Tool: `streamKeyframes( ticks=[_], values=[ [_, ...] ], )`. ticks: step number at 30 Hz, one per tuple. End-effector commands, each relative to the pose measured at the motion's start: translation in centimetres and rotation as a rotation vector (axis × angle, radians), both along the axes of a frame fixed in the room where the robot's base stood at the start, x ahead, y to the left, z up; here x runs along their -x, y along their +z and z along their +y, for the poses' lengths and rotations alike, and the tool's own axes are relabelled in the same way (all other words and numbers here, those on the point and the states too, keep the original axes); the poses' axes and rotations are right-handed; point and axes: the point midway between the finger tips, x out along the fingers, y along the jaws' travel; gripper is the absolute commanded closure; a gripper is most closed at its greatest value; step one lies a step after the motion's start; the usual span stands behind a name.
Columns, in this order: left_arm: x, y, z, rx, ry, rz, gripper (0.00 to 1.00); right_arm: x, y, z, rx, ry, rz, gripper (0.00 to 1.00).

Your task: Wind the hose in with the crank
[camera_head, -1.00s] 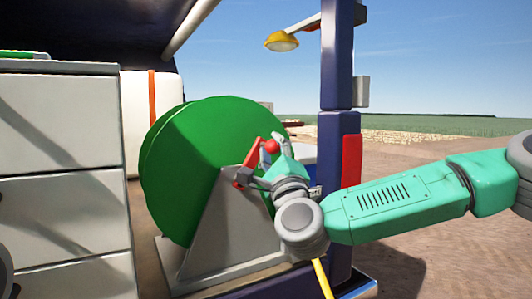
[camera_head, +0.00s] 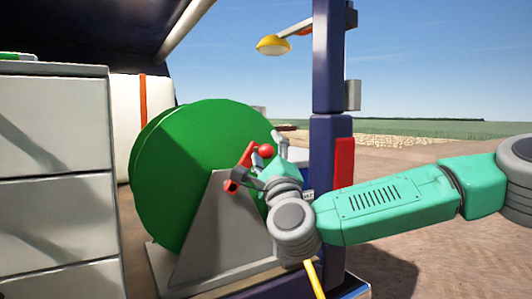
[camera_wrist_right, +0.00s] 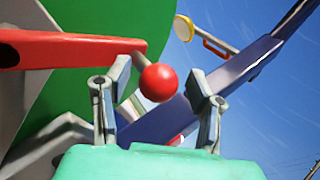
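The large green reel (camera_head: 185,165) stands on a grey wedge-shaped stand (camera_head: 222,235). Its red crank (camera_head: 241,169) points up and right, ending in a round red knob (camera_head: 266,151). The crank (camera_wrist_right: 70,50) and knob (camera_wrist_right: 158,83) also show in the right wrist view. My right gripper (camera_head: 270,153) is at the knob with its fingers apart. In the wrist view, the gripper (camera_wrist_right: 163,95) has the knob between its fingers, with a gap visible on both sides. A yellow strip, possibly the hose (camera_head: 315,278), runs down below my right wrist. My left gripper is not in view.
A white drawer cabinet (camera_head: 55,180) stands at the left. A dark blue post (camera_head: 330,85) with a red panel (camera_head: 343,165) rises just right of the reel, close to my right arm. A yellow lamp (camera_head: 273,45) hangs above. Open ground lies at the right.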

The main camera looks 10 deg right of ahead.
Motion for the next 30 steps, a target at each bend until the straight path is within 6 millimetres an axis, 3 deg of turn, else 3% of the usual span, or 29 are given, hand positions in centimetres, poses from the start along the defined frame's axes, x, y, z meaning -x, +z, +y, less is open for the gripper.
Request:
streamKeyframes(
  ticks=[8, 21, 30],
  values=[
    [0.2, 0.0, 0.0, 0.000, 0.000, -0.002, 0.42, 1.3, -1.0, 0.2, 0.003, 0.006, 0.005, 0.51],
    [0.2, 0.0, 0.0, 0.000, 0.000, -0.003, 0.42, 8.8, -5.2, 0.2, 0.001, 0.004, 0.004, 0.51],
    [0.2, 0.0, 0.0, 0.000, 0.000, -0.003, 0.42, 10.3, -6.0, 0.1, 0.000, -0.001, 0.003, 0.51]
  ],
)
